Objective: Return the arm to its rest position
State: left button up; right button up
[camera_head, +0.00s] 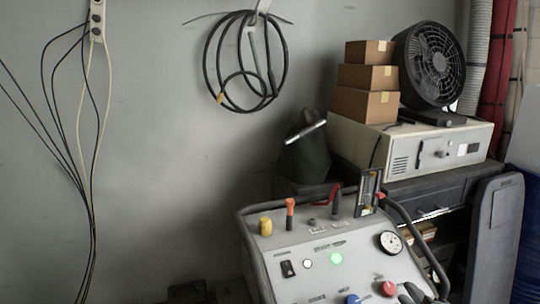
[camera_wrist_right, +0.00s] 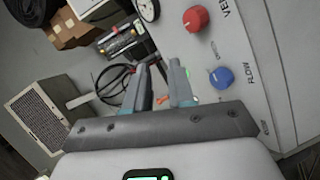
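My right gripper (camera_wrist_right: 160,72) shows in the right wrist view with its two grey-blue fingers apart and nothing between them. In the head view, dark parts that look like this gripper (camera_head: 411,293) show low at the right side of the control panel (camera_head: 320,246), near the red knob (camera_head: 388,289). The wrist view also shows the red knob (camera_wrist_right: 196,18) and the blue knob (camera_wrist_right: 221,78) to the right of the fingers. I cannot tell how far the fingers are from the panel. My left gripper is not in view.
The panel also carries a lit green button (camera_head: 336,258), a gauge (camera_head: 390,242), a yellow knob (camera_head: 265,226) and a blue knob (camera_head: 352,299). Behind stand a beige device (camera_head: 410,150), stacked boxes (camera_head: 367,105) and a fan (camera_head: 432,62). Cables (camera_head: 92,200) hang on the left wall.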

jog(key=s+a+f+m+g+y+p, duration=0.1)
jog(key=s+a+f+m+g, duration=0.25)
jog(key=f, duration=0.45)
jog(key=s+a+f+m+g+y+p, duration=0.1)
jog(key=s+a+f+m+g+p, duration=0.25)
jog(key=f, duration=0.55)
jog(key=s+a+f+m+g+y, duration=0.1)
jog(key=s+a+f+m+g, duration=0.3)
jog(key=s, duration=0.4)
jog(key=s+a+f+m+g+y+p, duration=0.1)
jog(key=s+a+f+m+g, duration=0.3)
jog(key=s+f, duration=0.4)
jog(key=s+a+m, duration=0.1)
jog(key=a, duration=0.1)
jog(key=shift+s+a+m, duration=0.25)
jog(key=shift+a+m, duration=0.05)
jog(key=shift+a, duration=0.05)
